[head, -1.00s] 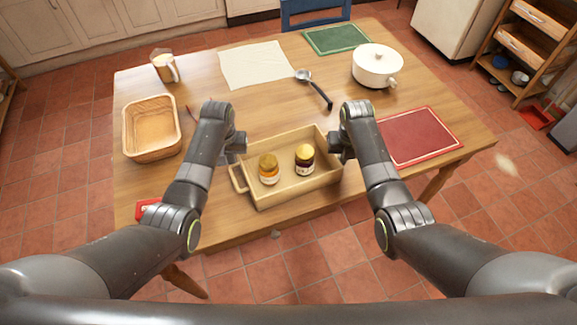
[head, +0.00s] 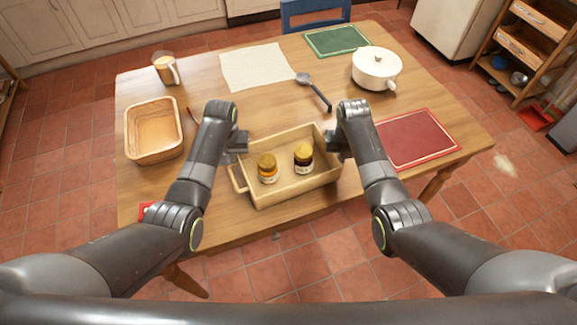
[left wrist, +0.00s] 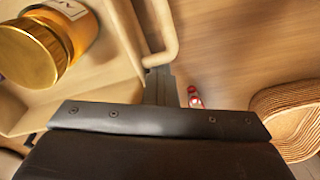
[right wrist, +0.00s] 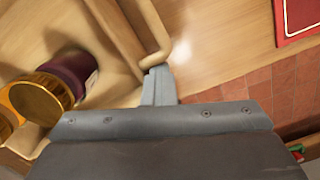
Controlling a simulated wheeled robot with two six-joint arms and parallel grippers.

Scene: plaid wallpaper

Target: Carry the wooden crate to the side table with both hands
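The wooden crate (head: 300,194) is a pale tray with a handle at each end. It holds an amber jar (head: 268,170) and a dark jar (head: 304,158), both upright with gold lids. My left gripper (head: 238,146) is at the left handle; in the left wrist view its narrow fingers (left wrist: 158,86) meet the handle's corner (left wrist: 160,55) and look closed on it. My right gripper (head: 334,145) is at the right end; in the right wrist view its fingers (right wrist: 158,84) close at the right handle (right wrist: 155,45). The side table is not identifiable.
The crate is over the front of the dining table (head: 205,85). A basket (head: 153,152) is to the left, a red mat (head: 418,138) to the right. Tiled floor (head: 325,265) is open in front.

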